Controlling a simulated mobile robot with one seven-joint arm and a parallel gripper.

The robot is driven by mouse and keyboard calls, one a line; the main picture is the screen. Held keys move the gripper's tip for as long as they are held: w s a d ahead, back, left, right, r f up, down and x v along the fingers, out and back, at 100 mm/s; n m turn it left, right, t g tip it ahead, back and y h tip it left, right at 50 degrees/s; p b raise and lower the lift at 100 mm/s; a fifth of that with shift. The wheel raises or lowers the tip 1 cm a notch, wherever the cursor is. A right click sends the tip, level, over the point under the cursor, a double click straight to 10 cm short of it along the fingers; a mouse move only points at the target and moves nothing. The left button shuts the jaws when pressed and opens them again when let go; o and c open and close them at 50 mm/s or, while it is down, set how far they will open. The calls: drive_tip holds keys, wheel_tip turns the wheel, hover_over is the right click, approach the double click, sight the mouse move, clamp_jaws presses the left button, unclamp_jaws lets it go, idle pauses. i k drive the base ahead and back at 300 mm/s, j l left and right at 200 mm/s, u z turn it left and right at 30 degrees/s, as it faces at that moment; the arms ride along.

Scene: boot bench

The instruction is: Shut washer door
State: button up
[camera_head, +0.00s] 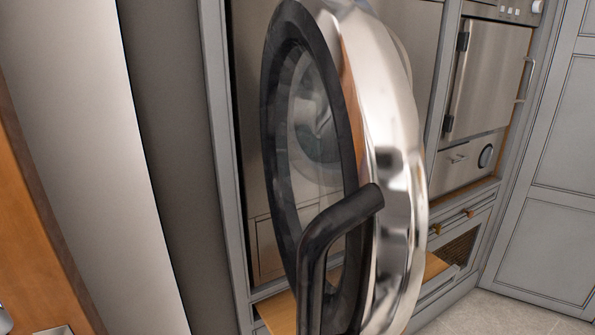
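The washer door (405,140) stands open in the middle of the head view, seen nearly edge-on. It has a thick round chrome rim, a black inner ring (272,100) and a glass centre (310,110). A black bent bar (318,240) rises in front of its lower part, its upper end reaching the chrome side; I cannot tell whether it is the door's handle. The washer's body behind the door is mostly hidden, and its drum opening cannot be made out. I do not see my gripper.
Grey panelled cabinet doors (560,130) stand at the far right. Tiled floor (500,318) shows at the lower right. A pale upright panel (85,150) fills the left.

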sight(370, 284)
drive_tip(key=k+j+u, duration=0.15)
drive_tip(key=k, duration=0.3)
drive_tip(key=k+j+u, duration=0.15)
drive_tip(key=k, duration=0.3)
drive_tip(key=i+j, duration=0.1)
drive_tip(key=i, duration=0.3)
